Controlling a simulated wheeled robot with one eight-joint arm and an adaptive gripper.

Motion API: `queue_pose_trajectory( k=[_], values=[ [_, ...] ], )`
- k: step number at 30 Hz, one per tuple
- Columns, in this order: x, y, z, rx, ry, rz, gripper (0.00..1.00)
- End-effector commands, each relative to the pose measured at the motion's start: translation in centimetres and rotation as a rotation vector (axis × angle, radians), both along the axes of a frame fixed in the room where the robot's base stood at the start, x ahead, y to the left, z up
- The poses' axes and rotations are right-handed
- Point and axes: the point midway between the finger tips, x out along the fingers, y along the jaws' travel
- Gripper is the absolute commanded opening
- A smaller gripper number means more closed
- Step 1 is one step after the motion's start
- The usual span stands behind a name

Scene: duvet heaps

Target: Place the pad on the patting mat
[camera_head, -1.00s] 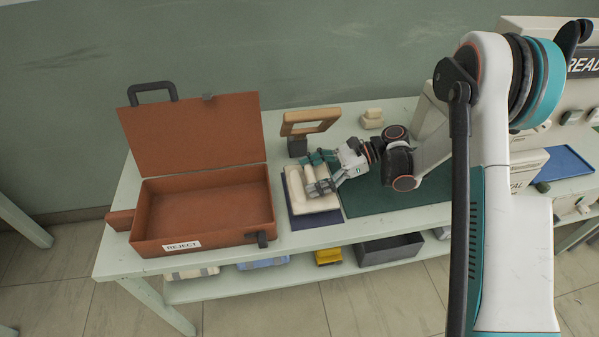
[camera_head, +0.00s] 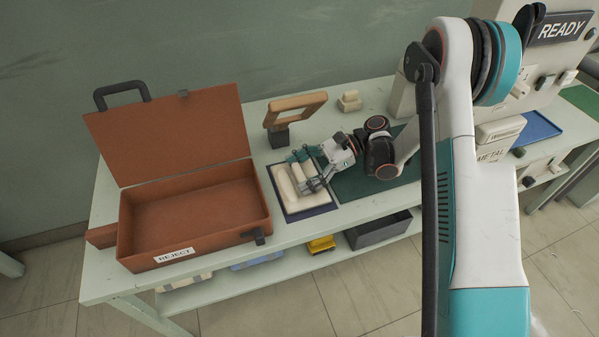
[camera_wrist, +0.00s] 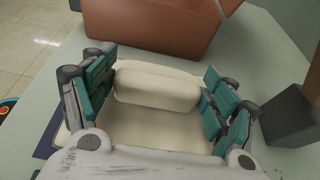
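A navy mat (camera_head: 318,210) lies on the pale table, and a flat cream slab (camera_head: 294,206) rests on it. A rounded cream pad (camera_head: 284,184) lies on the slab; a rounded cream pad also shows in the wrist view (camera_wrist: 155,88). More cream material (camera_head: 301,172) shows between my gripper's fingers. My gripper (camera_head: 308,170) is low over the right part of the slab. Its teal-padded fingers (camera_wrist: 160,98) are wide apart on either side of cream material. Whether they press on it is unclear. A dark green mat (camera_head: 370,185) lies to the right, partly under my arm.
An open brown case (camera_head: 190,215) labelled REJECT stands left. A wooden frame on a dark block (camera_head: 279,137) is behind the mat, with small cream blocks (camera_head: 349,100) beyond. A machine marked READY (camera_head: 545,60) stands right. A lower shelf holds a dark bin (camera_head: 378,230).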

Motion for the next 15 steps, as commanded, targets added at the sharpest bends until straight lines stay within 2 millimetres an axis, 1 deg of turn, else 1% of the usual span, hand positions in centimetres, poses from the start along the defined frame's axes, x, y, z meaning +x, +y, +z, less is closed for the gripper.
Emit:
queue_pose_trajectory(
  k=[12, 15],
  values=[
    [0.01, 0.01, 0.07, 0.000, 0.000, 0.000, 0.94],
    [0.01, 0.01, 0.37, 0.000, 0.000, 0.000, 0.94]
  ],
)
